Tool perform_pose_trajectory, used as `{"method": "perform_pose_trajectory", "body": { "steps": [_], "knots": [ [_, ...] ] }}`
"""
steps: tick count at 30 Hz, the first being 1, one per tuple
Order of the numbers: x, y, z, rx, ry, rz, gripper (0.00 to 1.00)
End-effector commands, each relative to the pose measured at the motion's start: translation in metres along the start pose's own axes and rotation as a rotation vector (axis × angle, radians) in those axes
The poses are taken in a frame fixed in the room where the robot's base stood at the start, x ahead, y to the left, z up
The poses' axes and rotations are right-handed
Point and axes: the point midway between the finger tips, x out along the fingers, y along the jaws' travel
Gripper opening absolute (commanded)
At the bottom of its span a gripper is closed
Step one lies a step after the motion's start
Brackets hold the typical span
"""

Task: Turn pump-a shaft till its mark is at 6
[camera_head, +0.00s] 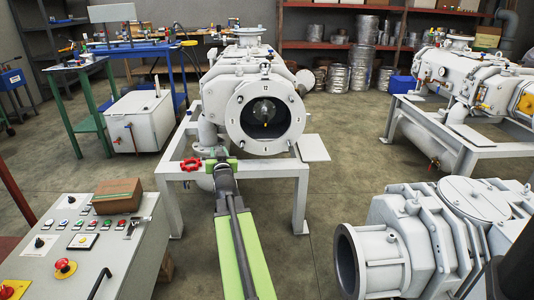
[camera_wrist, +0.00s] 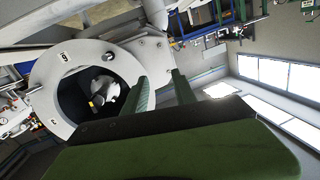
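The white pump (camera_head: 252,65) in the middle has a round flange (camera_head: 238,125) with a dial ring, 12 at its top. Its grey shaft (camera_head: 264,107) sits inside the dark opening. A small yellow spot shows low on the shaft, toward the bottom of the dial; whether it is the mark is too small to tell. In the wrist view the shaft (camera_wrist: 108,92) has a yellow patch, and the flange ring (camera_wrist: 50,85) appears turned. My gripper (camera_wrist: 163,82) has two green fingers apart with nothing between them. It is to the right of the opening there, off the shaft.
A white frame (camera_head: 240,168) carries the pump. A red handwheel (camera_head: 191,164) is close to the left of my arm. A control panel (camera_head: 75,240) stands front left, another pump (camera_head: 430,240) front right. Clear floor (camera_head: 350,160) lies right of the frame.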

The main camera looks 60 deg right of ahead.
Motion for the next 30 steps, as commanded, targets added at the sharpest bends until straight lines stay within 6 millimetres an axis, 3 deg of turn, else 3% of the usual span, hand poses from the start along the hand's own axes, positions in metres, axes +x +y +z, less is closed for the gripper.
{"method": "perform_pose_trajectory", "body": {
  "steps": [1, 3, 6, 9, 15, 19, 30],
  "knots": [
    [0.004, 0.044, 0.029, 0.004, 0.087, 0.039, 0.33],
    [0.001, 0.091, 0.025, 0.008, 0.206, 0.096, 0.33],
    [-0.009, 0.14, 0.018, 0.004, 0.339, 0.147, 0.33],
    [-0.02, 0.17, 0.011, -0.002, 0.425, 0.179, 0.33],
    [-0.027, 0.184, -0.001, -0.006, 0.474, 0.195, 0.33],
    [-0.018, 0.185, -0.007, -0.006, 0.472, 0.194, 0.33],
    [0.06, 0.201, -0.049, -0.006, 0.471, 0.194, 0.33]
  ]
}}
